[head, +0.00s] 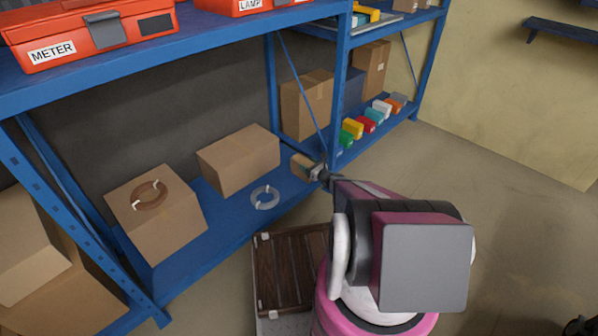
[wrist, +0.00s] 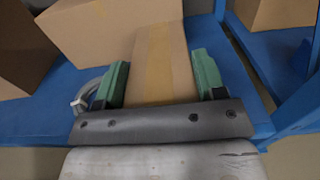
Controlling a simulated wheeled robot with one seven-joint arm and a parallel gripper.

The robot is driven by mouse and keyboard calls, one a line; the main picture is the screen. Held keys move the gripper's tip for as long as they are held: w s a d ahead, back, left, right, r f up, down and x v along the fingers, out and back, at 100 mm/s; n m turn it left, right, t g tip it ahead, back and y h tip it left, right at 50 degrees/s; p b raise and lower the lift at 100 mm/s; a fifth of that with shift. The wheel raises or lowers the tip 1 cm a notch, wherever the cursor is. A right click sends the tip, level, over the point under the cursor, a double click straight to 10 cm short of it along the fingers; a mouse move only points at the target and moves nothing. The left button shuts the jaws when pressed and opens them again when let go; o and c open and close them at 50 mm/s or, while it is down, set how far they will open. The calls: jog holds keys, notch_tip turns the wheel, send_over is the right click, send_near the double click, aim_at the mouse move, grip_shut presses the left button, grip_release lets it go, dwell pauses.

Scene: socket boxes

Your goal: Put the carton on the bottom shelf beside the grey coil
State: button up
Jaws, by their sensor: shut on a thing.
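The small brown carton (head: 303,167) is at the level of the blue bottom shelf (head: 228,215), to the right of the grey coil (head: 265,197) with a gap between them. In the wrist view the carton (wrist: 158,62) with its tape strip lies between the two green fingers. My gripper (wrist: 158,80) is shut on it; in the head view my gripper (head: 318,173) reaches in over the shelf's front edge. The grey coil also shows in the wrist view (wrist: 88,90), left of the left finger, partly hidden. I cannot tell whether the carton touches the shelf.
A large box (head: 240,159) stands behind the coil. Another box (head: 155,214) at left bears a brown coil (head: 149,195). A tall box (head: 307,104) stands behind the carton, near a blue upright (head: 341,85). Red cases (head: 90,32) sit on the shelf above.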

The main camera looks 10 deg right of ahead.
jog(key=w+a+f, duration=0.1)
jog(key=w, duration=0.2)
jog(key=w+f, duration=0.2)
jog(key=w+a+f, duration=0.1)
jog(key=w+f, duration=0.1)
jog(key=w, duration=0.1)
jog(key=shift+w+a+f, duration=0.25)
jog(key=shift+w+a, duration=0.05)
jog(key=shift+f, duration=1.85)
jog(key=shift+f, duration=0.15)
jog(key=o, duration=1.3)
jog(key=shift+s, duration=0.1)
